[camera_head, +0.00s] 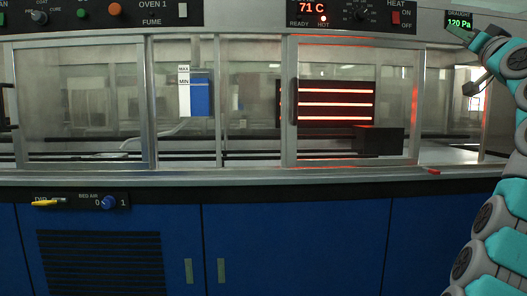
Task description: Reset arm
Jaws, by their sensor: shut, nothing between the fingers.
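My arm rises along the right edge in teal and grey links, bent over at the top. My gripper (461,34) is at the upper right, pointing left just below the draught display (460,20). Its narrow teal end looks shut and empty, clear of the bench. A small dark part on a bracket hangs below it. The fine shape of the fingertips is too small to make out.
A glass-fronted oven cabinet has framed panes (350,155) and a glowing red heater (336,101) inside. A dark block (380,141) sits beside the heater. The right end looks open.

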